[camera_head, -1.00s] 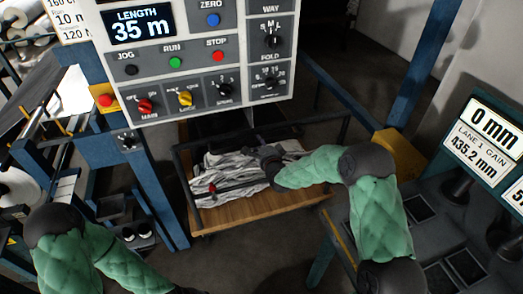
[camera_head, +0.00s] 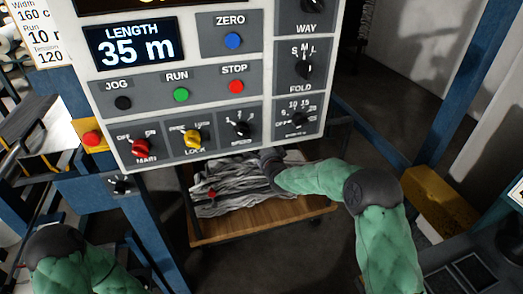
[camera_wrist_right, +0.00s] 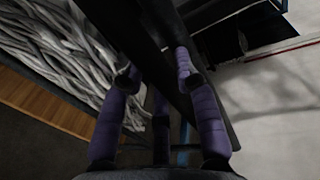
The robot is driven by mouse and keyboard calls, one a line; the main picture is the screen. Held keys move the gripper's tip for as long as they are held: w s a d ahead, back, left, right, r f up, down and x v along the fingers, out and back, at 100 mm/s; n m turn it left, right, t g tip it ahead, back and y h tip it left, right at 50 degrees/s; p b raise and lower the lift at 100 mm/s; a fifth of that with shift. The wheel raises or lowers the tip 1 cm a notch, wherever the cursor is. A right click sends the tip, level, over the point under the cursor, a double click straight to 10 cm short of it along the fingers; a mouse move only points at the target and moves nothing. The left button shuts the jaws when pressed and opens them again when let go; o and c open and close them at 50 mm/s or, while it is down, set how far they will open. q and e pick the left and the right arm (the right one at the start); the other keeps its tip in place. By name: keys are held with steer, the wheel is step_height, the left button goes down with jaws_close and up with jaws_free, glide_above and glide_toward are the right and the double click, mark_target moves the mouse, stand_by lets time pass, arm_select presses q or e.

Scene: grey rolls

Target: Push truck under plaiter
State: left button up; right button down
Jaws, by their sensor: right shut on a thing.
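The truck is a low cart with a wooden deck (camera_head: 265,222) and dark rails. A heap of grey-white striped cloth (camera_head: 235,192) lies on it. Its far part is hidden behind the control panel (camera_head: 215,80), which reads LENGTH 35 m and seems to belong to the plaiter. My right gripper (camera_head: 268,162) is at the truck's right rear, partly hidden by the panel's lower edge. In the right wrist view, its purple fingers (camera_wrist_right: 155,72) are shut around a dark bar (camera_wrist_right: 150,35), which looks like the truck's rail. My left forearm shows at lower left, its gripper out of frame.
Blue posts (camera_head: 135,215) stand left of the truck, and another blue beam (camera_head: 455,95) rises at the right. A yellow block (camera_head: 440,200) and a dark bench (camera_head: 470,270) are close to my right arm. Dark floor (camera_head: 300,265) is clear in front of the truck.

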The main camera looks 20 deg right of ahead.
steer(key=shift+w+r, duration=0.1)
steer(key=shift+r, duration=0.15)
steer(key=c, duration=0.9)
jaws_free()
steer(key=shift+w, duration=0.1)
steer(key=shift+c, duration=0.2)
steer(key=shift+o, duration=0.2)
steer(key=shift+w+f, duration=0.15)
steer(key=shift+f, duration=0.05)
steer(key=shift+s, duration=0.25)
steer(key=s+r, duration=0.2)
steer(key=s, duration=0.9)
steer(key=shift+s+d+r, duration=0.15)
steer(key=shift+s+d, duration=0.05)
steer(key=shift+s, duration=0.05)
